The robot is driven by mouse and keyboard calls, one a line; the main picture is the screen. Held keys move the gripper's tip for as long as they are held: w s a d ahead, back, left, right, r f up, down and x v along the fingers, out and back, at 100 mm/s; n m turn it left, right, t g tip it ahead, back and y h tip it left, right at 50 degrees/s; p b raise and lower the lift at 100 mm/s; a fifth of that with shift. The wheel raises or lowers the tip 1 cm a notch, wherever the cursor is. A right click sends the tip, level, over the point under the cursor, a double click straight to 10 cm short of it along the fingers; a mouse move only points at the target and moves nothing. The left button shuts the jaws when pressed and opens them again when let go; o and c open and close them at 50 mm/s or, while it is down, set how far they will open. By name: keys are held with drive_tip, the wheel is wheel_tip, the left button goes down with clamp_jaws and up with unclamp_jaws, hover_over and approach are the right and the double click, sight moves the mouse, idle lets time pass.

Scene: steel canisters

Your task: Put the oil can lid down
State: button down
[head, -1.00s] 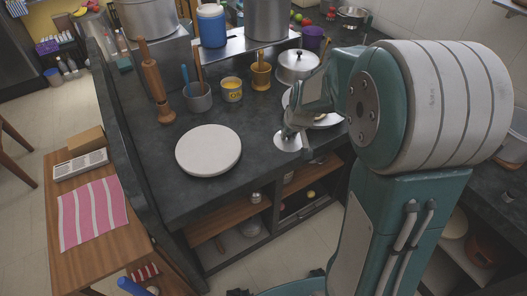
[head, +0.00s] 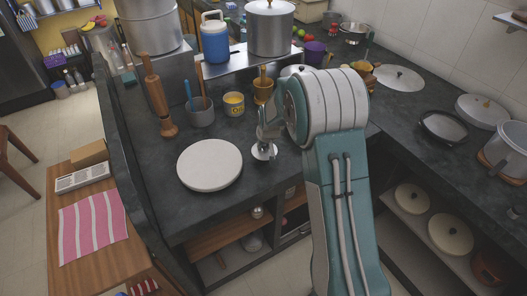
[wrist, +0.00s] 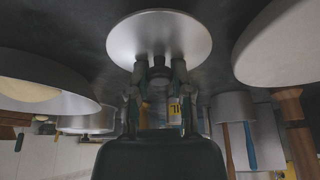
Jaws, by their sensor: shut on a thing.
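The oil can lid (head: 264,152) is a small round silver disc low over the dark counter, right of the white round board. In the wrist view the lid (wrist: 160,36) fills the top middle, and its knob is between my fingers. My gripper (wrist: 158,72) is shut on that knob. In the head view my gripper (head: 265,138) is above the lid, partly hidden by my arm. I cannot tell whether the lid touches the counter.
The white round board (head: 209,165) lies close left of the lid. Pans and lids cover the right counter. Bare counter (head: 225,205) shows in front of the board.

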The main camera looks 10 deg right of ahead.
sight(264, 149)
wheel_tip(264, 149, down, 3)
drive_tip(key=shift+r, duration=0.15)
drive_tip(key=shift+w+f, duration=0.1)
drive_tip(key=shift+f, duration=0.25)
drive_tip(key=shift+a, duration=0.2)
drive_tip(key=c, duration=0.5)
unclamp_jaws()
drive_tip(key=shift+c, duration=0.2)
